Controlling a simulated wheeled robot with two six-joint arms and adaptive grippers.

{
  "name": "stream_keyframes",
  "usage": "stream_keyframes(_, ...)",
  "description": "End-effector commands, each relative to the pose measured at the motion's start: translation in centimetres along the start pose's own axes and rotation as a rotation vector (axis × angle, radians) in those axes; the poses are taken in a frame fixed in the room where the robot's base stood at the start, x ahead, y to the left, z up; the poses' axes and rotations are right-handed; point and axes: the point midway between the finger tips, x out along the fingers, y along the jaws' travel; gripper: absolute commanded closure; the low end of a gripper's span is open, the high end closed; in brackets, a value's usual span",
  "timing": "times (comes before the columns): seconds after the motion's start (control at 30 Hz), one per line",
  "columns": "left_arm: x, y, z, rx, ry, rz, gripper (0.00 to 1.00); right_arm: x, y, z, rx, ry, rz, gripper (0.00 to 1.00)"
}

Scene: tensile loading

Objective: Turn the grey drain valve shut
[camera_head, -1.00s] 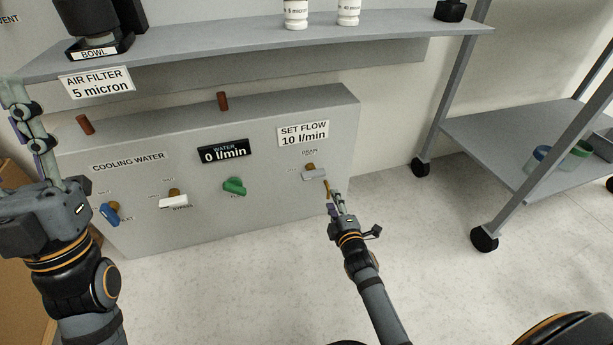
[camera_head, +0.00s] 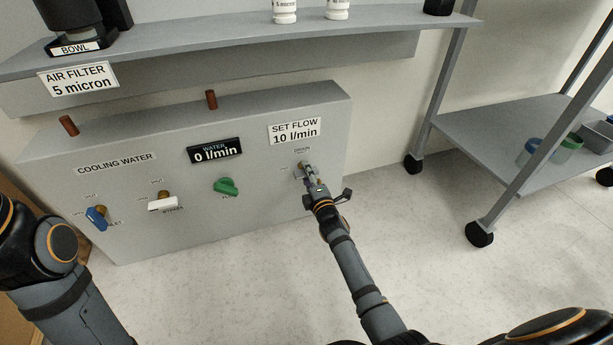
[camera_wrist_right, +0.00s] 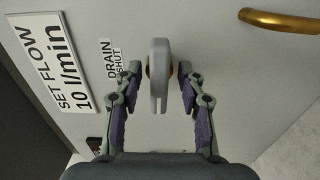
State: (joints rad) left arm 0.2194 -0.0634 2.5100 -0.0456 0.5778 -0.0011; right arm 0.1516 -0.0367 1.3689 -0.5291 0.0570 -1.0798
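The grey drain valve (camera_wrist_right: 158,82) sits on the front of the grey cooling-water panel (camera_head: 255,220), under the SET FLOW label. Its lever lies sideways along the panel, and the small SHUT mark is above it. My right gripper (camera_head: 308,174) is at the valve and hides most of it in the head view. In the right wrist view my right gripper (camera_wrist_right: 158,78) is open, with one finger on each side of the lever and a visible gap on both sides. My left gripper is out of view; only my left arm shows.
A green valve (camera_head: 226,187), a white bypass valve (camera_head: 162,203) and a blue inlet valve (camera_head: 97,217) are to the left on the panel. A brass pipe (camera_wrist_right: 280,21) is close to the drain valve. A shelf (camera_head: 250,40) overhangs the panel; a wheeled rack stands right.

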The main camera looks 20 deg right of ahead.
Motion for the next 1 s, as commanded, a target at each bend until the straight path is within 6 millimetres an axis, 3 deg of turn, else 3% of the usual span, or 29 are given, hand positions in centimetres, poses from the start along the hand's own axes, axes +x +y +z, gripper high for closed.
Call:
stream_keyframes(0.33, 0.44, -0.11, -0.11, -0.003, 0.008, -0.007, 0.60, 0.47, 0.03, 0.01, 0.001, 0.000, 0.000, 0.62)
stream_keyframes(0.63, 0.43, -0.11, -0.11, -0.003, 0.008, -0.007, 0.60, 0.44, 0.02, 0.01, 0.001, 0.000, 0.000, 1.00)
stream_keyframes(1.0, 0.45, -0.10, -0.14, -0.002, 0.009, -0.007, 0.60, 0.43, 0.02, 0.00, 0.035, 0.000, -0.001, 1.00)
